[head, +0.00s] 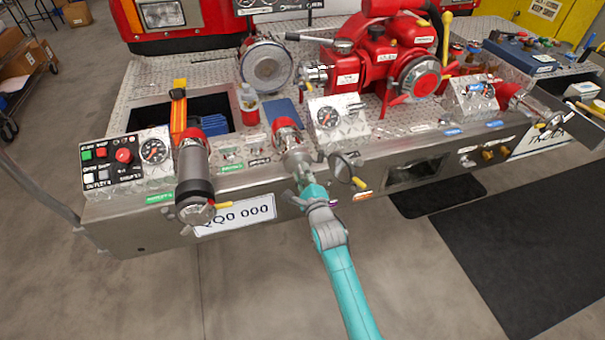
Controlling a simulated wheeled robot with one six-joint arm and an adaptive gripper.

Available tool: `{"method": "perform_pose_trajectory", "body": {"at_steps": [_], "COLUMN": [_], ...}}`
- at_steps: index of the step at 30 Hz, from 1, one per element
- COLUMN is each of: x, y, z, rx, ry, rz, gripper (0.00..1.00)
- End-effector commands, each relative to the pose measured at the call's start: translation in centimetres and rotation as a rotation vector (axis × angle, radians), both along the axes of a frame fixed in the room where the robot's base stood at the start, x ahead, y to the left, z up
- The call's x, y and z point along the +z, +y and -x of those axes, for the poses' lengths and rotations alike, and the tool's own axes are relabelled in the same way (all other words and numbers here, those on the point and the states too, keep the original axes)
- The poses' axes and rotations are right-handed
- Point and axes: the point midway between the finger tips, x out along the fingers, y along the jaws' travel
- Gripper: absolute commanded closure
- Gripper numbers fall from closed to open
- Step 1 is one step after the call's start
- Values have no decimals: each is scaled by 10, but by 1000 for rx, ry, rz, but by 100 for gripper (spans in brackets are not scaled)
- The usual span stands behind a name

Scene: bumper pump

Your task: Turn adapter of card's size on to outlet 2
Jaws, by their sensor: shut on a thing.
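My teal arm reaches up from the bottom of the head view to the front edge of the bumper. My gripper (304,172) is shut on a silver adapter (295,157) at its far end. The adapter is in line with a red-collared outlet (287,136) in the bumper's middle and looks to meet it; I cannot tell whether it is threaded on. The fingers and the adapter's near end overlap in the picture. The outlet numbers and any size marking are too small to read. I cannot make out a size card for certain.
A capped dark cylinder (195,178) juts forward on the left, beside a gauge and button panel (112,163). A gauge box (327,118) stands right of the outlet. A black cap (345,166) hangs close right of my gripper. A red pump (385,62) stands behind.

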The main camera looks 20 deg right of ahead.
Motion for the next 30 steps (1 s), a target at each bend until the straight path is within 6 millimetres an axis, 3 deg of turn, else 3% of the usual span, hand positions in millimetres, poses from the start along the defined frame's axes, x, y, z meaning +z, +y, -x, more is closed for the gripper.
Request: {"method": "perform_pose_trajectory", "body": {"at_steps": [16, 25, 26, 29, 30], "x": [-2, -3, -3, -3, -2], "y": [1, 1, 1, 1, 1], "z": [1, 1, 1, 1, 1], "rx": [1, 1, 1, 1, 0], "ry": [3, 5, 5, 5, 4], "rz": [-414, -459, -459, -458, -458], "gripper": [100, 100, 65, 41, 41]}}
